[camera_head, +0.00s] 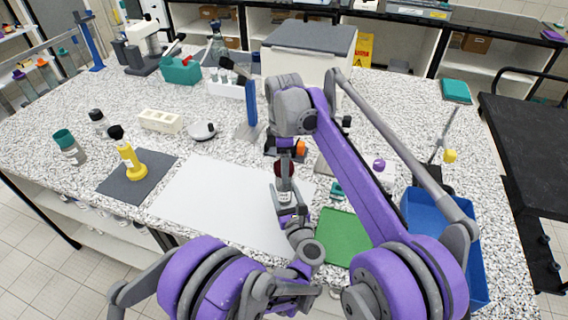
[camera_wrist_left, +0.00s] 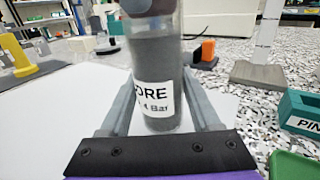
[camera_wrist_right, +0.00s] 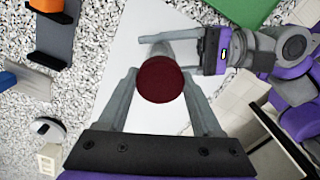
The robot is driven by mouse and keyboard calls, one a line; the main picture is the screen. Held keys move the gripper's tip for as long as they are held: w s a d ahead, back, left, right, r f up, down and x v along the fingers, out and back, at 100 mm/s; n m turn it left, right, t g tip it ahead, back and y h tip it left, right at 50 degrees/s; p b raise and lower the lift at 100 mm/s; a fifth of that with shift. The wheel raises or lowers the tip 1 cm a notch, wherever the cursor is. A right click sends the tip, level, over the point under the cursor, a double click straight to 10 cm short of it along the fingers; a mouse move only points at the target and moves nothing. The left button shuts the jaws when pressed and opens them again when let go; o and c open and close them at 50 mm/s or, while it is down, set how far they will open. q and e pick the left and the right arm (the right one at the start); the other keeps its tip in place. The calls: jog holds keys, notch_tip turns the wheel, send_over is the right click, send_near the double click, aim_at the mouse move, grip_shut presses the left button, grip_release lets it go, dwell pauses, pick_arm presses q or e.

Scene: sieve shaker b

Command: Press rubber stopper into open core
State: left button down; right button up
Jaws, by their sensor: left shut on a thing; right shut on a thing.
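The core (camera_wrist_left: 157,80) is a clear cylinder with dark grey filling and a white label reading "ORE" and "4 Bar". It stands upright between the fingers of my left gripper (camera_head: 288,208), which is shut on it over the white sheet. My right gripper (camera_head: 285,160) comes from above and is shut on the dark red rubber stopper (camera_wrist_right: 161,79). The stopper also shows in the head view (camera_head: 284,168), directly above the core. In the left wrist view, its lower end is at the core's top, cut by the frame edge. I cannot tell how deep it sits.
The white sheet (camera_head: 205,205) lies mostly clear. A green mat (camera_head: 340,235) and a blue bin (camera_head: 433,215) are at the right. A yellow-based bottle (camera_head: 131,161) stands on a grey mat at the left. A blue upright stand (camera_head: 251,105) is behind the grippers.

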jog(key=o, duration=1.4)
jog(key=shift+r, duration=0.15)
notch_tip(320, 180, up, 12)
pick_arm(q)
jog(key=shift+c, duration=0.2)
grip_release()
pick_arm(e)
jog(key=shift+f, duration=0.2)
